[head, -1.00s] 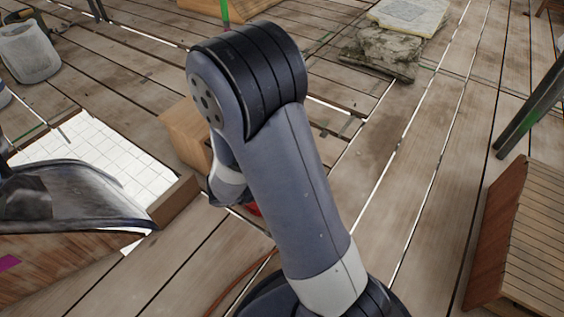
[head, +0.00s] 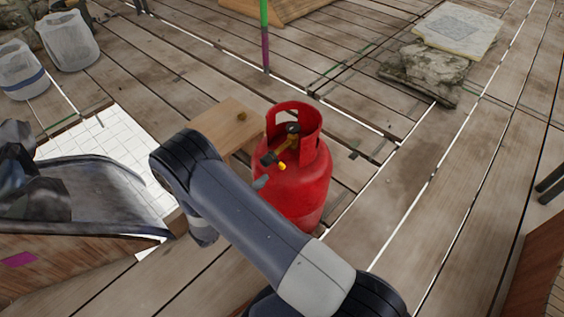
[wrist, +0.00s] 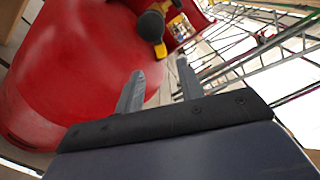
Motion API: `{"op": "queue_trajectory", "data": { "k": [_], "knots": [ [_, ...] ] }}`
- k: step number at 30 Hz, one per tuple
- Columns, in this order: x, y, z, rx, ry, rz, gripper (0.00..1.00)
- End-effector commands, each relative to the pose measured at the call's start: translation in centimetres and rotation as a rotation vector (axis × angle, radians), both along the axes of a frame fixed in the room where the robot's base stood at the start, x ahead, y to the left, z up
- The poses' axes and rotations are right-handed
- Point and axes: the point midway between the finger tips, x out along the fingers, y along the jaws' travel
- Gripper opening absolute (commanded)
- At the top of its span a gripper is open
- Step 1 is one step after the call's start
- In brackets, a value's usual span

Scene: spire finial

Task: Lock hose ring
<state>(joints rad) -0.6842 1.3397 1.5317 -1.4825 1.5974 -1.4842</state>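A red gas cylinder (head: 310,190) stands upright on the planks, right of my arm. Inside its collar is a brass valve (head: 288,146) with a dark fitting (head: 268,159) and a yellow tip (head: 282,166). In the wrist view the cylinder (wrist: 75,65) fills the left side. A rounded black part (wrist: 151,25) with a yellow piece (wrist: 160,49) shows just beyond the fingertips. My gripper (wrist: 160,66) is open, with nothing between its fingers. I cannot tell which part is the hose ring. In the head view my arm hides most of the gripper.
A wooden block or stool (head: 225,128) stands behind the cylinder at left. A dark curved tray-like thing (head: 100,200) and white tiles (head: 125,155) lie left of my arm. Stone slabs (head: 430,72) are at the back right.

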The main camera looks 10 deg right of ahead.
Motion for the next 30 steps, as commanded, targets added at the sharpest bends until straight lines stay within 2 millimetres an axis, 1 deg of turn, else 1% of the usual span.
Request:
{"op": "queue_trajectory", "data": {
  "k": [9,15,21,29,30],
  "knots": [
    [3.1,-4.9,-0.2,0.003,-0.002,-0.007,0.36],
    [4.7,-7.3,-0.1,0.004,-0.002,-0.006,0.36],
    [5.4,-8.3,0.0,0.004,-0.002,-0.003,0.36],
    [5.5,-8.4,0.0,0.004,-0.002,-0.003,0.36],
    [5.5,-8.4,0.0,0.004,-0.002,-0.003,0.34]
  ]
}}
